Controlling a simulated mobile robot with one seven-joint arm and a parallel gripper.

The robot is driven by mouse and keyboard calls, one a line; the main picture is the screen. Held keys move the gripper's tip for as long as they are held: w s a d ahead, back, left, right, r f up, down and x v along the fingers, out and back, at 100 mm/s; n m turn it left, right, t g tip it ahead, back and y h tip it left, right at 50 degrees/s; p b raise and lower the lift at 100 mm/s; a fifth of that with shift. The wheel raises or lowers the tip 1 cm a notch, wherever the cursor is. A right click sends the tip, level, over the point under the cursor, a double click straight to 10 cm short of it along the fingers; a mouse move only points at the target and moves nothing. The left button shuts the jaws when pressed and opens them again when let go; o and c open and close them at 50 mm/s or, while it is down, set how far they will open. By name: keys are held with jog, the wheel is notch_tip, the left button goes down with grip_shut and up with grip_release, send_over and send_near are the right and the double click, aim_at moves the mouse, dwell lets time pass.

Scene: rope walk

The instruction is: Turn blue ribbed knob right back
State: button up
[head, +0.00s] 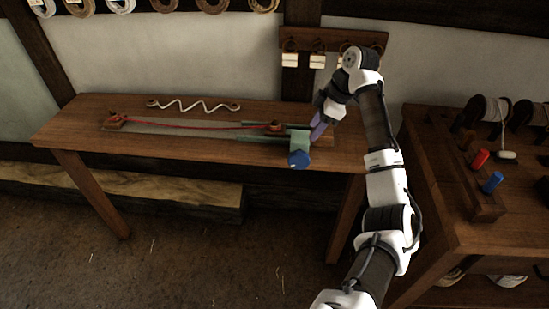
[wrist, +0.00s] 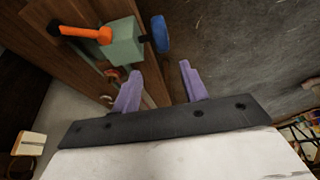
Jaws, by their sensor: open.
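The blue knob (head: 298,159) sits on the front of a grey-green block (head: 300,139) at the right end of a rope-stretching device on the long table. In the wrist view the knob (wrist: 160,34) is on the side of the green block (wrist: 121,41), beyond my fingertips. Its ribs are too small to make out. My gripper (head: 319,131) is just right of the block in the head view. In the wrist view my gripper (wrist: 159,74) has its two purple fingers apart with nothing between them. It does not touch the knob.
A red cord (head: 190,124) runs along the device to a post at the left. A white wavy piece (head: 190,105) lies behind it. A side bench (head: 470,235) at the right carries red (head: 479,158) and blue (head: 492,183) pegs. The floor in front is free.

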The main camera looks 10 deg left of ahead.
aim_at(300, 152)
jog(key=x, duration=0.4)
jog(key=p+x, duration=0.1)
jog(key=x, duration=0.4)
jog(key=p+x, duration=0.1)
jog(key=x, duration=0.3)
jog(key=shift+s+d+f, duration=0.2)
jog(key=shift+f, duration=0.25)
grip_shut()
